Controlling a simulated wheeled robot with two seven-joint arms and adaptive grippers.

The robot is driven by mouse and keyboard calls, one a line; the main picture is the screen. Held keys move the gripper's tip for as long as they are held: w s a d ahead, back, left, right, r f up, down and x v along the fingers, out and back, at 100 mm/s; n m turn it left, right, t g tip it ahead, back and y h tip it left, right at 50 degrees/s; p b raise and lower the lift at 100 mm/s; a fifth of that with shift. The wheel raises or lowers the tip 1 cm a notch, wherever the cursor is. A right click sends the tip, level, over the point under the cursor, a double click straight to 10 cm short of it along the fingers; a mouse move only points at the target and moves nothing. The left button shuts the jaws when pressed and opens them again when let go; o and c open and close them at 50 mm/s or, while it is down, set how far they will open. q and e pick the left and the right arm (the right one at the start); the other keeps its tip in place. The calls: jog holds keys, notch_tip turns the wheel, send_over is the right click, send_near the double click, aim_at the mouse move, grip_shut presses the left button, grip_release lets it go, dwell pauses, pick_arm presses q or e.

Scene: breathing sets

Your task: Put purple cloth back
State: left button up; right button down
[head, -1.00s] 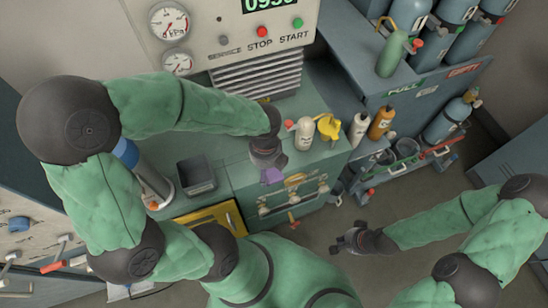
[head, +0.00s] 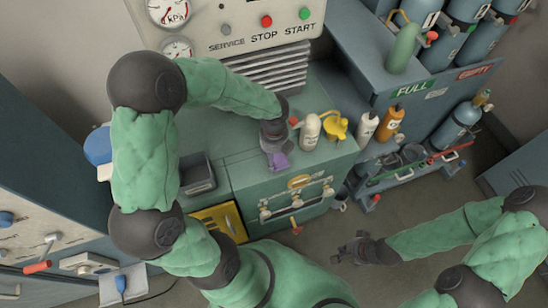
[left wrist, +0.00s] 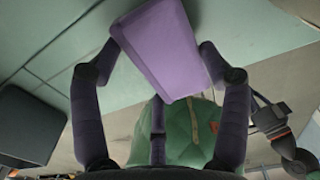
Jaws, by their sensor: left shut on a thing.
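The purple cloth (head: 278,161) is a small folded block near the front edge of the green counter (head: 240,172) in the head view. My left gripper (head: 274,150) is shut on it. In the left wrist view the cloth (left wrist: 162,48) is a flat purple slab between the two fingers, tilted, with pale green surface behind it. I cannot tell whether it touches the counter. My right gripper (head: 350,250) is empty over the floor, right of the cabinet, with its fingers apart.
A white bottle (head: 309,131), a yellow jug (head: 336,126) and two more bottles stand right of the left gripper. A dark open bin (head: 198,174) is to its left. A machine panel with gauges and buttons (head: 267,21) rises behind. Drawer handles (head: 297,204) line the cabinet front.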

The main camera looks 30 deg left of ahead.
pick_arm(q)
jog(key=shift+f, duration=0.3)
jog(key=shift+f, duration=0.15)
jog(key=o, duration=1.1)
notch_tip(320, 180, up, 12)
jog(key=p, duration=0.5)
